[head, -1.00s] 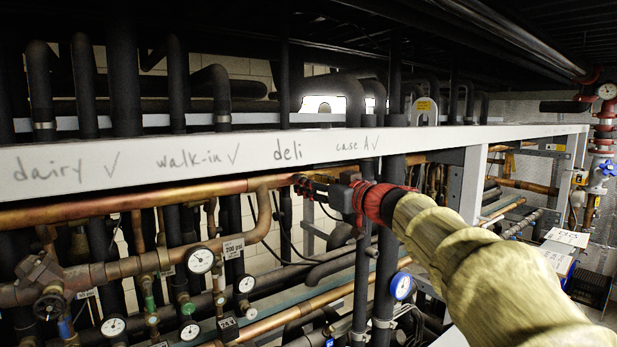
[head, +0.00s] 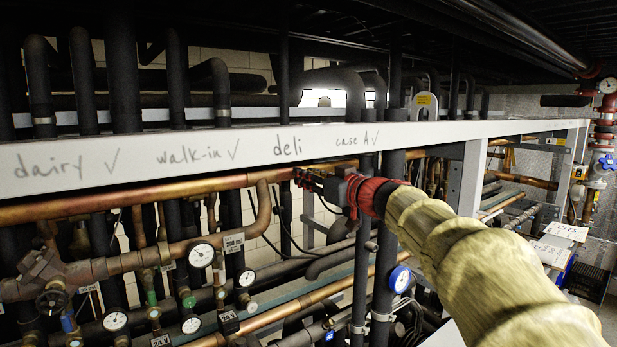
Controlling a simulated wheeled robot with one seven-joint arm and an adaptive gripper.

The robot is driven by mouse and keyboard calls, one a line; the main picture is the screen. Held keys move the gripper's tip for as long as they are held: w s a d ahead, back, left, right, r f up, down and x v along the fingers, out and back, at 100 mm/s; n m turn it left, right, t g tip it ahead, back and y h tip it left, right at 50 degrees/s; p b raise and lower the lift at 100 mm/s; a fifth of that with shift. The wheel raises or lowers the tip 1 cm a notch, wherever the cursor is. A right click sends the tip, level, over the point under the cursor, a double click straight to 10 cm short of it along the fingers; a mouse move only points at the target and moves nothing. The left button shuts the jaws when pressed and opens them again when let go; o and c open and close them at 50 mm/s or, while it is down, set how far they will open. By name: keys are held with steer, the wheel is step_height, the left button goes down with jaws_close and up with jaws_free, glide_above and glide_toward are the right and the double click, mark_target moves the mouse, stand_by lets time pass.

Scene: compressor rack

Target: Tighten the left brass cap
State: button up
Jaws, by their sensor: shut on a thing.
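My gripper (head: 310,181) is small in the head view, at the end of my arm, just under the lower edge of the white beam. Its red and black fingers are closed at the right end of a copper pipe (head: 140,197). The left brass cap is hidden between or behind the fingers. I cannot make out its shape, its thread or how far it sits on its fitting. No second brass cap can be told apart in this view.
The white beam (head: 215,153) with handwritten labels runs close above my gripper. Dark pipes (head: 125,75) stand behind it. Several gauges (head: 201,255) and valves hang below left. A blue-rimmed gauge (head: 400,279) sits under my arm. Papers (head: 565,232) lie at right.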

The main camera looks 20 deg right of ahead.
jaws_close()
steer(key=shift+f+m+b, duration=0.1)
steer(key=shift+m+b, duration=0.3)
steer(key=shift+b, duration=0.2)
steer(key=shift+d+m+b, duration=0.1)
steer(key=shift+m+b, duration=2.25)
steer(key=shift+m, duration=10.55)
steer(key=shift+f, duration=0.1)
steer(key=o, duration=0.8)
jaws_free()
